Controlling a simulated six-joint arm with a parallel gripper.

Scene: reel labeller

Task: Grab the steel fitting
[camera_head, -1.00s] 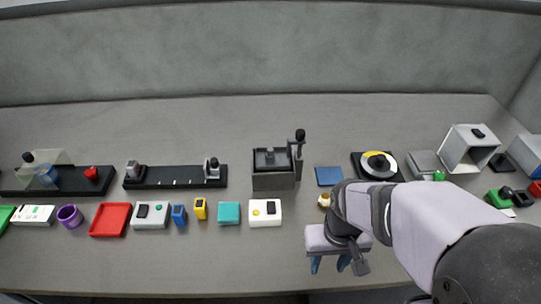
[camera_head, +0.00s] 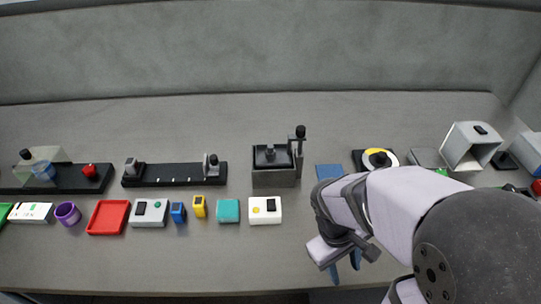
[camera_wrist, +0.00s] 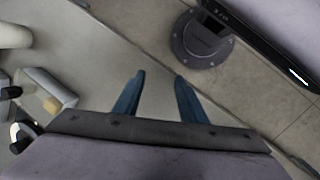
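My gripper (camera_head: 345,268) is low at the front of the bench in the head view, its blue fingers pointing toward the front edge. The wrist view shows the two fingers of my gripper (camera_wrist: 160,75) apart, with nothing between them. I cannot pick out a steel fitting for certain in either view. My arm covers part of the bench in front of the blue pad (camera_head: 329,172), where a small pale-and-yellow piece showed earlier.
A white box (camera_head: 265,217), teal block (camera_head: 228,211) and red tray (camera_head: 108,217) stand left of my gripper. A dark grey lidded box (camera_head: 272,179) and a turntable disc (camera_head: 378,158) are behind. The bench front between the white box and my gripper is clear.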

